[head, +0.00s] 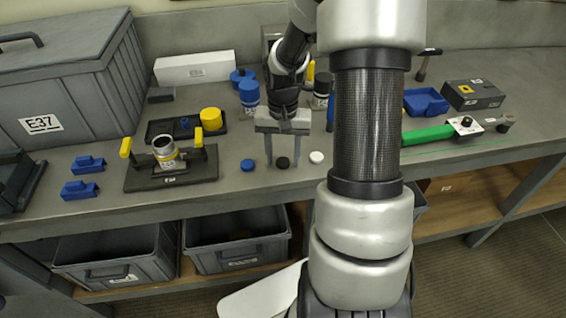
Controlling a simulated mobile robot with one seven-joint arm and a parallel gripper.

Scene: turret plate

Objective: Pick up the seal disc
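Three small round discs lie in a row near the bench's front edge: a blue disc (247,165), a black disc (282,162) and a white disc (316,157). No label shows which of them is the seal disc. My gripper (283,160) points down over the black disc with its two fingers spread. In the head view one finger shows on each side of the black disc, with a gap to it. The fingertips look near the bench top; their exact height is hard to tell. The blue disc is left of the fingers and the white disc right.
A black fixture plate (170,170) with yellow-tipped clamps holds a metal cylinder (165,152) to the left. Blue bottles (249,97) stand behind. A green-handled tool (428,134) lies to the right. A large grey crate (75,85) fills the left. My arm hides part of the bench.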

